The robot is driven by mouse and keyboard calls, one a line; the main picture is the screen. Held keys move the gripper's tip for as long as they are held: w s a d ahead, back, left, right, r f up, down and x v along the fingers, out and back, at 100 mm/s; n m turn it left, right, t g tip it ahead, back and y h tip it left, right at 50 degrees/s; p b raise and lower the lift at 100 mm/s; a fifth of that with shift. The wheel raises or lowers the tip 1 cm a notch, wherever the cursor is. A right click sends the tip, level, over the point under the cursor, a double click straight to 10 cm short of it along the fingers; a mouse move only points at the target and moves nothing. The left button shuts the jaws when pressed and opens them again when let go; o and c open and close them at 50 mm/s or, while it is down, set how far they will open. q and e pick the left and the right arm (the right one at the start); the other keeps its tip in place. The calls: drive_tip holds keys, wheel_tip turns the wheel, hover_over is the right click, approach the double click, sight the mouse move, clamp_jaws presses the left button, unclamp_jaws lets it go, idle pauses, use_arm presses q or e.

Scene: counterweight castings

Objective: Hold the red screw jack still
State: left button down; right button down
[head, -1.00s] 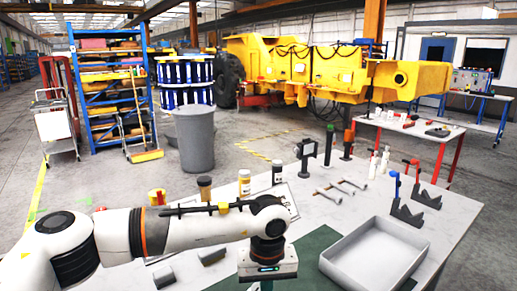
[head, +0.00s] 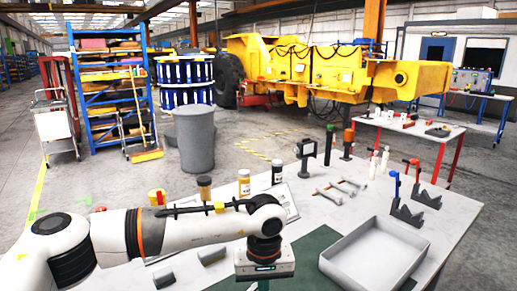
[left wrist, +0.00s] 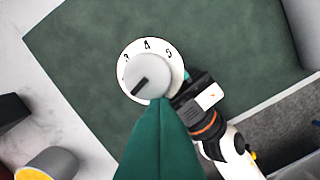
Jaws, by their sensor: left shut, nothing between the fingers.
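In the head view a small upright piece with a red top (head: 412,163) stands at the right of the table beside a dark notched block; it is the only red jack-like thing I make out. My left arm reaches in from the left, and its wrist ends at the bottom middle, well apart from the red piece. The fingers are below the picture there. In the left wrist view the tapered green fingers of my left gripper (left wrist: 156,106) are shut and empty, over a grey knob (left wrist: 146,77) on a white numbered dial (left wrist: 158,50).
A grey tray (head: 424,250) stands at the table's right front. A blue-topped piece (head: 393,180) and dark notched blocks (head: 406,213) stand behind it. A green mat (left wrist: 100,45) lies under the dial.

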use_arm(q)
drive_tip(key=shift+w+a, duration=0.1)
drive_tip(key=shift+a, duration=1)
wheel_tip(320, 180, up, 6)
drive_tip(key=shift+s, duration=0.45)
idle(0.3)
